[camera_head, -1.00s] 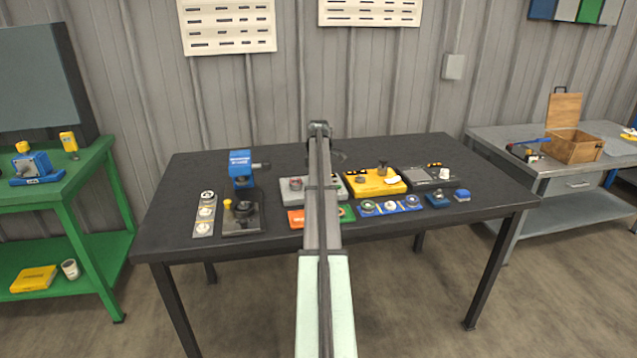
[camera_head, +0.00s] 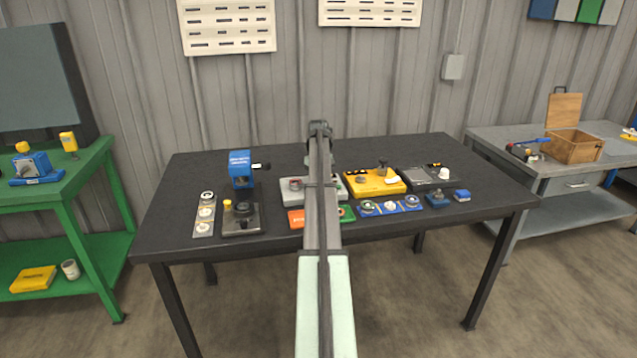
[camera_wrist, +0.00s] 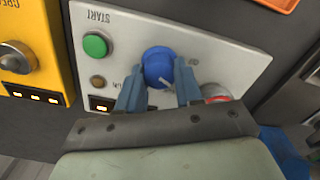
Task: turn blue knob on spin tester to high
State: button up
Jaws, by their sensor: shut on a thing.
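The spin tester (camera_head: 296,190) is the light grey box on the dark table, partly hidden behind my arm. In the wrist view its pale panel (camera_wrist: 205,48) carries the round blue knob (camera_wrist: 158,63), with a pale pointer line at its lower edge. My gripper (camera_wrist: 157,70) is shut on the knob, one blue-grey finger on each side. A green button (camera_wrist: 95,45) sits by the upside-down START label. The lettering beside the knob is partly covered by a finger, so the setting cannot be read. In the head view my arm hides the knob and fingertips.
A yellow box (camera_head: 375,182) with a knob stands beside the tester. A red button (camera_wrist: 216,93) is close to one finger. An orange tray (camera_head: 296,219) lies in front. A blue-topped press (camera_head: 240,163) stands at the left.

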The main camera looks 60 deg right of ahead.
jog(key=m, duration=0.5)
jog(key=shift+m, duration=0.3)
jog(key=m, duration=0.4)
jog(key=shift+d, duration=0.1)
jog(key=m, duration=0.5)
jog(key=shift+s, duration=0.1)
jog(key=m, duration=0.4)
jog(key=shift+m, duration=0.7)
jog(key=o, duration=1)
jog(key=shift+o, duration=0.2)
jog(key=shift+r, duration=0.1)
notch_tip(320, 180, up, 14)
